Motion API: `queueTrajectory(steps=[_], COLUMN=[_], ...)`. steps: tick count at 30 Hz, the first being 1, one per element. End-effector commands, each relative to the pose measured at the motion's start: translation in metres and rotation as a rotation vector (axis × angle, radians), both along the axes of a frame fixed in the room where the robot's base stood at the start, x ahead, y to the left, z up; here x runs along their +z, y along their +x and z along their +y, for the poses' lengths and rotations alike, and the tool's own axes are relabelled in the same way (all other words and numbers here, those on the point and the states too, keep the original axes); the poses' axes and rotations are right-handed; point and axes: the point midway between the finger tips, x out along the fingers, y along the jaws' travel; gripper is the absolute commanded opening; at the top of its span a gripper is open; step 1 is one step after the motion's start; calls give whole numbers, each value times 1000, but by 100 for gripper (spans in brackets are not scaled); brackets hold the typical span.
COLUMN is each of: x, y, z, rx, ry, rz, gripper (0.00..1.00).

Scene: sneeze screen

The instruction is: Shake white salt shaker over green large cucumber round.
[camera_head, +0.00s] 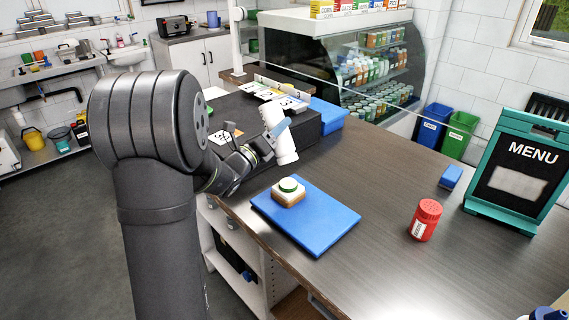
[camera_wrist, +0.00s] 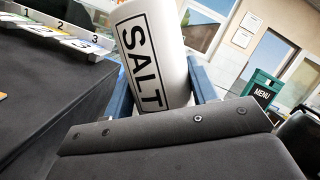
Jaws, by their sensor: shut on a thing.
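The white salt shaker (camera_head: 281,138) is in my gripper (camera_head: 268,137), held above the counter and tilted. In the wrist view the salt shaker (camera_wrist: 152,52) shows its black SALT label, between the blue fingers of my gripper (camera_wrist: 160,90). The shaker's top is hard to make out.
A red shaker (camera_head: 425,220) stands on the counter right of the board. A blue block (camera_head: 451,176) and a menu stand (camera_head: 515,172) are farther right. A black box (camera_head: 235,115) and a glass display case (camera_head: 375,65) are behind. The counter between board and red shaker is clear.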

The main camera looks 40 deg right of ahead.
Motion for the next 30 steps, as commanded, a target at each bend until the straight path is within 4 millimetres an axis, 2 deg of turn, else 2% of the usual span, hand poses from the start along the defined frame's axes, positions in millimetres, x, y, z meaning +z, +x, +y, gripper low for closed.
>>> queueTrajectory(steps=[3, 5, 13, 17, 25, 30], x=[-19, -24, -24, -18, 7, 12], y=[0, 0, 0, 0, 0, 0], z=[0, 0, 0, 0, 0, 0], rx=[0, 1, 0, 0, -1, 0], ry=[1, 1, -1, -1, -2, 0], rz=[4, 2, 1, -1, -1, 1], gripper=[28, 28, 28, 28, 28, 28])
